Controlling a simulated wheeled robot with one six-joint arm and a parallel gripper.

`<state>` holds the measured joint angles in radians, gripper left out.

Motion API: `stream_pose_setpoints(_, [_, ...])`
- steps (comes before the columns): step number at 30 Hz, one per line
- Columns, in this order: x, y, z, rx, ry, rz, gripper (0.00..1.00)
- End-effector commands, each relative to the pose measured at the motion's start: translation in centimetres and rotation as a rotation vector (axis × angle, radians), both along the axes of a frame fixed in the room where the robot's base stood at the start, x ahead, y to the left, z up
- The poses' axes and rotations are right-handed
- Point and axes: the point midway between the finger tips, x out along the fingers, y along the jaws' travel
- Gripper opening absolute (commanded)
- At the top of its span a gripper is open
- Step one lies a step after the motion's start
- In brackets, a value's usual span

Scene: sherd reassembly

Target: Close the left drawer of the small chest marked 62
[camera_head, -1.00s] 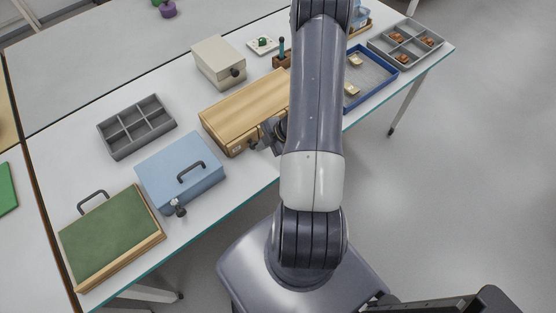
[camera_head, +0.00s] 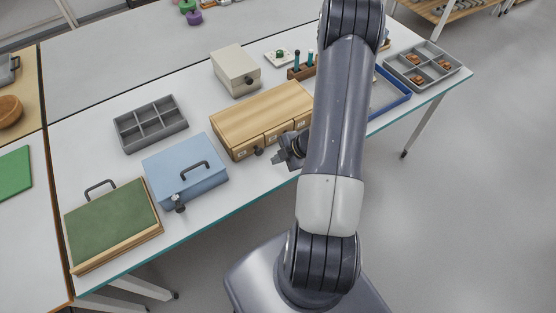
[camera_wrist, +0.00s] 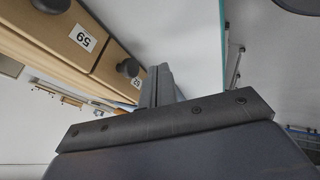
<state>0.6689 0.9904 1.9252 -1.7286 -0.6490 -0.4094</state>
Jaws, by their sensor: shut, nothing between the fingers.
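The small wooden chest (camera_head: 262,108) stands on the white table, with several drawers side by side along its front. Its left drawer (camera_head: 242,152) looks about level with the front; a small gap cannot be ruled out. A dark knob (camera_head: 258,151) shows there. In the wrist view two drawer fronts show tilted, one with a label (camera_wrist: 83,38) and dark knob (camera_wrist: 50,4), the other with a second knob (camera_wrist: 128,67). The label digits are hard to read surely. My gripper (camera_head: 278,158) is shut and empty, just in front of the chest; its fingers (camera_wrist: 160,84) are near the second knob.
A blue box (camera_head: 185,172) and green-topped case (camera_head: 112,222) stand left of the chest. A grey divided tray (camera_head: 150,123) and pale box (camera_head: 236,70) lie behind. A blue tray (camera_head: 388,95) is right, partly behind my arm. The table's front edge is close.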

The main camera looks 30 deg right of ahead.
Motion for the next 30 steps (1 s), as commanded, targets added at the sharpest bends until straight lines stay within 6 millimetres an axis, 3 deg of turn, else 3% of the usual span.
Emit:
stream_pose_setpoints(15, [-3.4, -3.2, 6.1, 0.0, 0.001, 0.0, 0.0])
stream_pose_setpoints(30, [-3.7, -3.3, 6.5, 0.002, 0.004, 0.002, 0.0])
